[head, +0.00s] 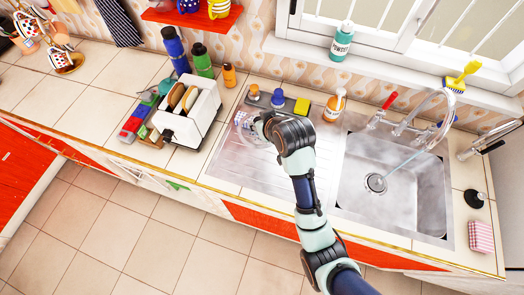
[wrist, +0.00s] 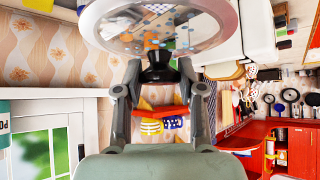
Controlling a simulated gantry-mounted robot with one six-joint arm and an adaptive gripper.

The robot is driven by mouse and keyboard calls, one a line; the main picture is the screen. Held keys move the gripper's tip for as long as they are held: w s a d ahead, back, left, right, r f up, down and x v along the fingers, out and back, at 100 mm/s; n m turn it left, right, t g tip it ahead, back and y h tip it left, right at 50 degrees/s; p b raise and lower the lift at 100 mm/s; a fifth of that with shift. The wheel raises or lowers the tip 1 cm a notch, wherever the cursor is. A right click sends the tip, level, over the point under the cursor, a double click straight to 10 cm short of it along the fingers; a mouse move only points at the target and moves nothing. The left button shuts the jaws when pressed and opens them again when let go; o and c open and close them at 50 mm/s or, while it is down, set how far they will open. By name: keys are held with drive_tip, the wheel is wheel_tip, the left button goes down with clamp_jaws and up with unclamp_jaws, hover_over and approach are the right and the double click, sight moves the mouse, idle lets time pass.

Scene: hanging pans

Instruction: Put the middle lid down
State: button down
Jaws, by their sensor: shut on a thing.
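A clear glass lid (wrist: 158,30) with a pale rim and a black knob (wrist: 158,68) fills the top of the wrist view. My gripper (wrist: 158,82) is shut on the knob, one finger on each side of it. In the head view, the lid (head: 243,126) shows partly beside the toaster, at the left end of the sink's drainboard. My gripper (head: 264,122) is over the drainboard there and covers part of the lid. I cannot tell whether the lid touches the drainboard.
A white toaster (head: 190,112) with bread stands left of the lid. Small bottles (head: 278,98) and an orange bottle (head: 335,103) stand behind the drainboard (head: 245,172), which is mostly clear at the front. The sink basin (head: 400,205) lies right, with running water.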

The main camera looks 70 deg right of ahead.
wheel_tip(320, 180, down, 18)
drive_tip(key=b, duration=0.3)
drive_tip(key=shift+a+f, duration=0.1)
drive_tip(key=shift+f, duration=0.15)
drive_tip(key=c, duration=0.7)
unclamp_jaws()
drive_tip(key=shift+a+r, duration=0.1)
drive_tip(key=shift+r, duration=0.25)
drive_tip(key=p+v, duration=0.2)
drive_tip(key=v, duration=0.9)
drive_tip(key=shift+s, duration=0.25)
